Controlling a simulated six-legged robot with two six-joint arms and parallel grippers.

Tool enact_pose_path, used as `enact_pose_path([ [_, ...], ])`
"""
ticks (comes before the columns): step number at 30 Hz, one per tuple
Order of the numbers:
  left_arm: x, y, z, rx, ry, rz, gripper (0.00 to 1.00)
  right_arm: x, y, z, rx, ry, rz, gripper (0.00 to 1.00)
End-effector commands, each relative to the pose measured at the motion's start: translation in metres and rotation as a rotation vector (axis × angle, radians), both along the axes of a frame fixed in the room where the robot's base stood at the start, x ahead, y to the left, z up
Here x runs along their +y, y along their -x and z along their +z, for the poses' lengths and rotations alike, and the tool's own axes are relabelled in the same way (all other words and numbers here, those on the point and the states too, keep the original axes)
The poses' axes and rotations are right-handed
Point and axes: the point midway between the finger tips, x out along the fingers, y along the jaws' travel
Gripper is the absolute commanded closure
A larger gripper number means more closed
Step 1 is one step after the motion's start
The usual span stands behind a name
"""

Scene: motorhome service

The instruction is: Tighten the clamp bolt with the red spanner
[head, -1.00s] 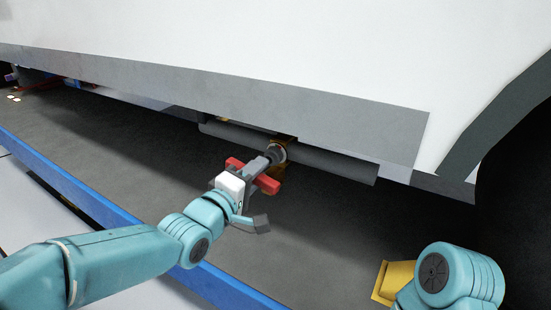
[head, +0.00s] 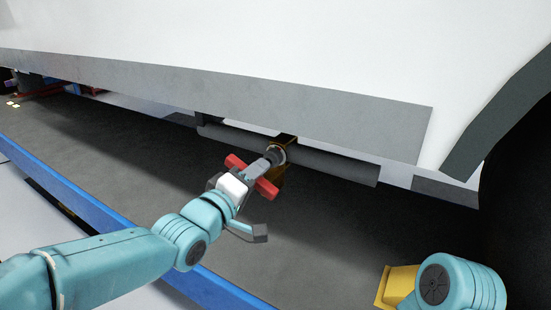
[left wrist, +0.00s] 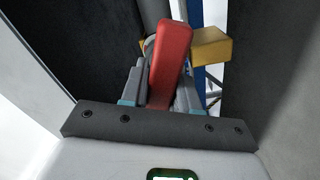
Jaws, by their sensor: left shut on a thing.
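The red spanner (head: 267,190) is in my left gripper (head: 257,176), which is shut on it. Red shows on both sides of the jaws, and it rises between the fingers in the left wrist view (left wrist: 170,62). In the head view the gripper is just below the exhaust pipe, by the gold clamp (head: 286,140). A round dark and light part, likely the clamp bolt (head: 275,155), is right in front of the fingertips. I cannot tell whether the spanner is seated on it. My right gripper is out of view.
The grey pipe (head: 335,165) runs under the white motorhome's grey skirt (head: 330,115), close above my left gripper. A dark wheel is at the right. A yellow object (head: 398,285) stands beside my right arm at bottom right.

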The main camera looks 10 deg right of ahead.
Motion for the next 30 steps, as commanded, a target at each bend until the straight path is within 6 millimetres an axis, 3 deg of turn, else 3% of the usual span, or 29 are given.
enact_pose_path([
  [7, 0.0, 0.0, 0.001, -0.006, -0.003, 0.001, 1.0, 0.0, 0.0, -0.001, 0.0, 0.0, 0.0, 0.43],
  [18, 0.001, 0.0, 0.0, -0.108, -0.14, 0.001, 1.0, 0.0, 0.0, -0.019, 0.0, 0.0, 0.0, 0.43],
  [30, 0.001, 0.0, 0.001, -0.127, -0.168, 0.001, 1.0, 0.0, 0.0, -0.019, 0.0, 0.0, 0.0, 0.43],
])
